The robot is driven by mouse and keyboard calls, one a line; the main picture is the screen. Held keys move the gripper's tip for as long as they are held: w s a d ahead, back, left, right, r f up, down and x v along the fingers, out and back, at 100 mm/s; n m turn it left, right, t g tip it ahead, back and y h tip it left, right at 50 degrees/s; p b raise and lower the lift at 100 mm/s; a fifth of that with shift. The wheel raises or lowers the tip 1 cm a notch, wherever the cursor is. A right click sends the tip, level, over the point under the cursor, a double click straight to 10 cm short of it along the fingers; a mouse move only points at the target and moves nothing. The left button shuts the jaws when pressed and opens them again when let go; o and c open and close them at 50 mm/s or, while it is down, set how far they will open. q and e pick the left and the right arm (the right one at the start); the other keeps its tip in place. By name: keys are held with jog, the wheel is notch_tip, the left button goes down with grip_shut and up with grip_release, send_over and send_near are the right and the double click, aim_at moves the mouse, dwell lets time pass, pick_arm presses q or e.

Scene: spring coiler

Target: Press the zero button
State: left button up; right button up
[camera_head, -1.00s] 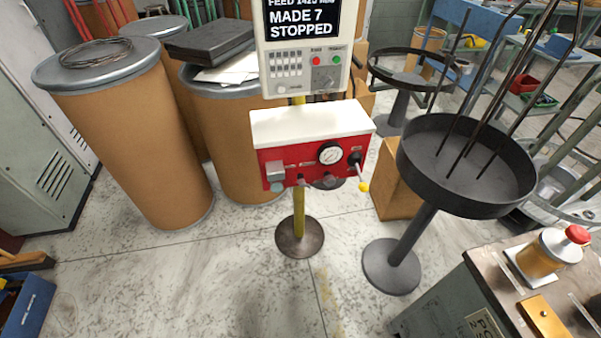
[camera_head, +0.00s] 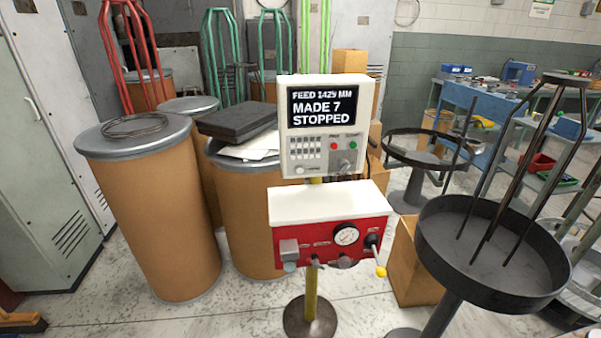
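A white control box (camera_head: 328,125) stands on a yellow post at the middle of the head view. Its dark screen (camera_head: 321,107) reads "FEED 1425 MM", "MADE 7", "STOPPED". Below the screen are a grey keypad (camera_head: 305,147), a red button (camera_head: 334,146), a green button (camera_head: 353,144), a dark knob (camera_head: 345,165) and a small pale round button (camera_head: 299,170). The labels are too small to read, so I cannot tell which one is the zero button. Neither of my grippers shows in the view.
A red and white unit (camera_head: 330,225) with a gauge and a yellow-tipped lever sits lower on the post. Brown drums (camera_head: 150,215) stand at left and behind. A round dark tray stand (camera_head: 490,250) stands at right. Pale floor is free in front of the drums.

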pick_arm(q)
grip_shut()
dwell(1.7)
